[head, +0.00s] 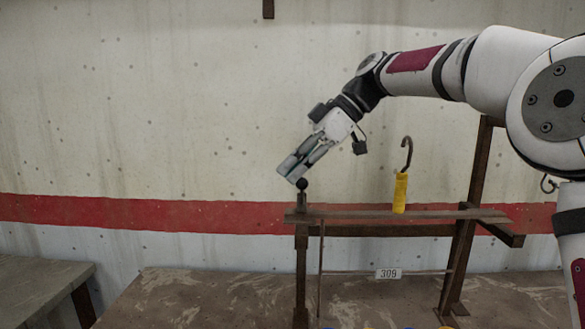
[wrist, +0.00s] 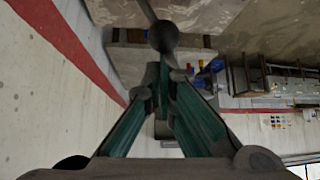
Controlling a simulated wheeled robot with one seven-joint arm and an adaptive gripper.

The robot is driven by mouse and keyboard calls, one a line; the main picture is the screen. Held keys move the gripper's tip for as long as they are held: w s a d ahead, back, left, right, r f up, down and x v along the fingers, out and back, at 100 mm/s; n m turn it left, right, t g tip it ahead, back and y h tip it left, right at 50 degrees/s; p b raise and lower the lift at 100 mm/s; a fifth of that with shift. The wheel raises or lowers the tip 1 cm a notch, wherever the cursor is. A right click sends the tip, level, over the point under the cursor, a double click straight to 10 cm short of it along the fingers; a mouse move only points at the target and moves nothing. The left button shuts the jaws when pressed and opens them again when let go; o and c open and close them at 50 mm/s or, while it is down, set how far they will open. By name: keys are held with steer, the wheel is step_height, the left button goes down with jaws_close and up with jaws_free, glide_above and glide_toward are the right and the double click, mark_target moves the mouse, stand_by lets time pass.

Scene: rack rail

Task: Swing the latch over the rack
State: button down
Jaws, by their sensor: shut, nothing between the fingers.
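The rack (head: 350,214) is a dark metal frame with a rail, standing on a worn bench. A dark round knob (head: 302,185) on a short stem stands at the rail's left end; it looks like the latch's handle, though the latch's pivot is not clear. The knob also shows large in the wrist view (wrist: 162,36), just beyond the fingertips. My gripper (head: 290,171) is shut and empty, tilted down to the left, its tips just above and left of the knob in the head view. I cannot tell whether they touch it. A yellow-handled hook (head: 400,192) stands upright on the rail.
A number plate reading 309 (head: 388,273) hangs on a lower bar. The rack's tall right post (head: 470,220) rises beneath my arm. Another bench (head: 45,285) is at lower left. The wall behind, with its red stripe (head: 140,212), is clear left of the rack.

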steer(key=s+a, duration=0.1)
steer(key=a, duration=0.3)
steer(key=v, duration=1)
steer(key=shift+w+r, duration=0.35)
steer(key=shift+r, duration=0.05)
